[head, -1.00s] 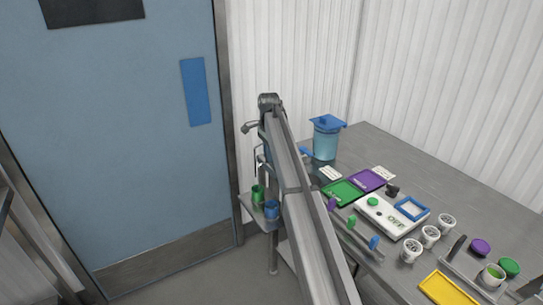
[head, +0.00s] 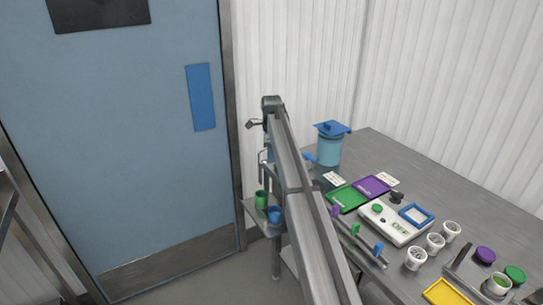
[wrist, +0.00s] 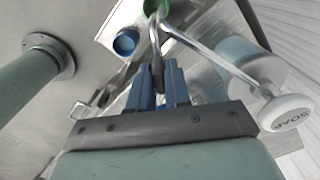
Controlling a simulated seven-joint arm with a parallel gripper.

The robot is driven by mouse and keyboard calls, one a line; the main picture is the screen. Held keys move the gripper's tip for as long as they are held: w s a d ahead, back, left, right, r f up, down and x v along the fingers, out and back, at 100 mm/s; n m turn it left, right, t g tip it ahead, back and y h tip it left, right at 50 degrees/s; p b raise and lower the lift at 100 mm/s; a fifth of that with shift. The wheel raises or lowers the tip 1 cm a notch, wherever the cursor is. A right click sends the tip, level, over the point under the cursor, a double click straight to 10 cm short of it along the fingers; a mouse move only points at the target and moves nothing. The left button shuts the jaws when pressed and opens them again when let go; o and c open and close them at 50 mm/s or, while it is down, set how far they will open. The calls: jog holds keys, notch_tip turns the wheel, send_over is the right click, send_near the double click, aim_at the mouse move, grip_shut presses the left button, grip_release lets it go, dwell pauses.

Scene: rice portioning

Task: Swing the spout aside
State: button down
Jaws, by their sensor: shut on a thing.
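In the wrist view, my gripper (wrist: 165,88) has its blue fingers closed on a thin grey metal pipe, the spout (wrist: 155,50). It rises between the fingertips towards the top of the view. A longer metal bar runs from near its top down to the right, towards a white round top marked SOAP (wrist: 286,110). I cannot tell how the bar and the spout join. In the head view, my arm hides the gripper and most of the area around the spout.
A green cup (head: 261,199) and a blue cup (head: 275,215) stand on a low metal shelf left of the table. The table (head: 500,225) holds a blue-lidded container (head: 329,148), mats, a scale (head: 397,222) and several white cups. A blue door (head: 120,150) is at left.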

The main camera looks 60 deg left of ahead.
dwell(0.3)
jog(key=c, duration=1.2)
grip_release()
jog(key=shift+o, duration=0.2)
notch_tip(320, 180, up, 14)
jog(key=shift+w+f, duration=0.1)
